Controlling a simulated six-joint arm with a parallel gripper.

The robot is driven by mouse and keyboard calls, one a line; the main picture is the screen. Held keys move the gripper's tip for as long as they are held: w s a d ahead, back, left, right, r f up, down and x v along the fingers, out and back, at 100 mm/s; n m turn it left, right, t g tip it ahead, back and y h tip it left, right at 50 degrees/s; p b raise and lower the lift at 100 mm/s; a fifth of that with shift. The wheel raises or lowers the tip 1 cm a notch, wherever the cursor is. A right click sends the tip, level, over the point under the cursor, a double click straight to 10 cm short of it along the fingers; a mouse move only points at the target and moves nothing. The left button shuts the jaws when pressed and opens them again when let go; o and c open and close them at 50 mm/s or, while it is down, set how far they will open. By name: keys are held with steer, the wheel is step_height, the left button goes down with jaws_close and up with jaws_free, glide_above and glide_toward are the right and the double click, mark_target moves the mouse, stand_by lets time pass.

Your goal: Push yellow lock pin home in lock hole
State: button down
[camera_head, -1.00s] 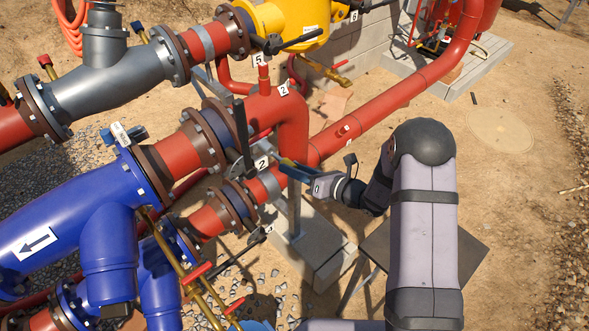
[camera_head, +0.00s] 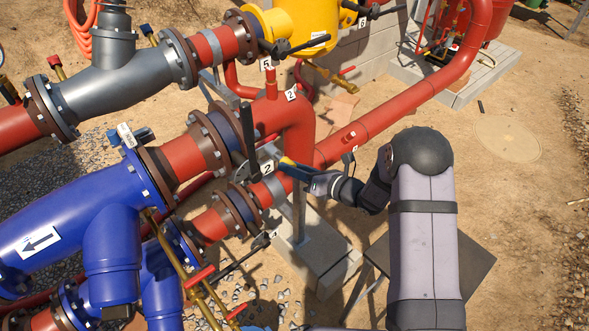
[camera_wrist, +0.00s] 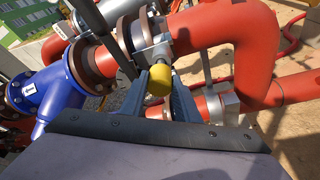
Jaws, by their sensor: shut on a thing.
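The yellow lock pin (camera_wrist: 159,80) has a round yellow head. It sits between the two blue-grey fingers of my gripper (camera_wrist: 160,92), which is shut on it. Beyond the pin is a grey metal bracket (camera_wrist: 152,52) at a flanged valve on the red pipe. The lock hole cannot be made out, and the far end of the pin is hidden behind its head. In the head view my gripper (camera_head: 287,167) reaches left to the valve, close to a white tag marked 2 (camera_head: 267,168). The pin cannot be told apart there.
A black valve lever (camera_head: 247,132) stands upright left of my gripper; it also shows in the wrist view (camera_wrist: 92,25). Red pipes (camera_head: 400,105) run behind and beside my gripper. A blue strainer body (camera_head: 75,215) lies at the left. Open sandy ground lies at the right.

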steer(key=shift+w+a, duration=0.25)
stand_by(0.4)
steer(key=shift+w+a+b, duration=0.25)
steer(key=shift+b, duration=0.05)
steer(key=shift+w+a, duration=0.3)
steer(key=c, duration=0.8)
jaws_free()
steer(key=shift+d, duration=0.1)
steer(key=p+v, duration=0.1)
steer(key=v, duration=0.6)
